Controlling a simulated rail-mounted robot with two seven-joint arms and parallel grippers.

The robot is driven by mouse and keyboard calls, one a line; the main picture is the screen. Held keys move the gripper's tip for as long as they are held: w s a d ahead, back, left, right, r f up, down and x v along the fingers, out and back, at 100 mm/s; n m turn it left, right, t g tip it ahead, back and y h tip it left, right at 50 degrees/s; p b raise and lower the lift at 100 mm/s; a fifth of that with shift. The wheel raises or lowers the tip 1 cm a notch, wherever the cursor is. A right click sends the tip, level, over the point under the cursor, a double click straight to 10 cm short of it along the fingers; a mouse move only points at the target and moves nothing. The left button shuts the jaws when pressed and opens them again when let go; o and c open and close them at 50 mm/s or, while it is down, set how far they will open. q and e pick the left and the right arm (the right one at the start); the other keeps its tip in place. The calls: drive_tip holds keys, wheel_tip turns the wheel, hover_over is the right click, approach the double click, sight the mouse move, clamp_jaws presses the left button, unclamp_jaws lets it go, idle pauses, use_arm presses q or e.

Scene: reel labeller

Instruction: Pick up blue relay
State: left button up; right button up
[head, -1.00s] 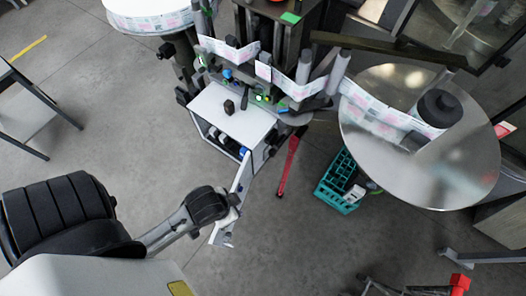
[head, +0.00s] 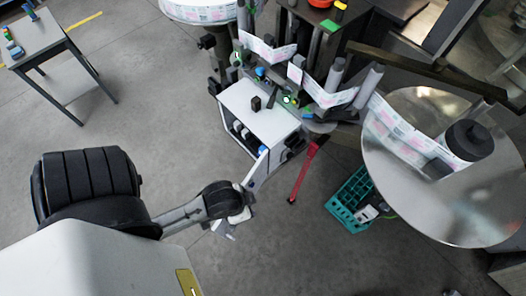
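A white cabinet (head: 262,112) under the labeller stands open at its front, with several dark parts (head: 241,131) in a row inside. A small blue part (head: 262,150) shows at the cabinet's front right edge, near the door hinge; I cannot tell whether it is the blue relay. The open white door (head: 257,170) swings out toward me. My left gripper (head: 228,229) is at the door's outer end, well short of the cabinet interior. Its fingers are small and partly hidden by the wrist, so their opening is unclear. My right gripper is not in view.
A grey table (head: 40,42) with small coloured parts (head: 12,48) stands at upper left. A red bar-like object (head: 308,167) and a teal crate (head: 350,199) lie right of the door. A large round metal plate (head: 425,195) overhangs at right. Floor left of the cabinet is clear.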

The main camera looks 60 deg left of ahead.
use_arm(q)
drive_tip(key=shift+d, duration=0.15)
drive_tip(key=shift+o, duration=0.4)
drive_tip(key=o, duration=0.3)
drive_tip(key=shift+a, duration=0.25)
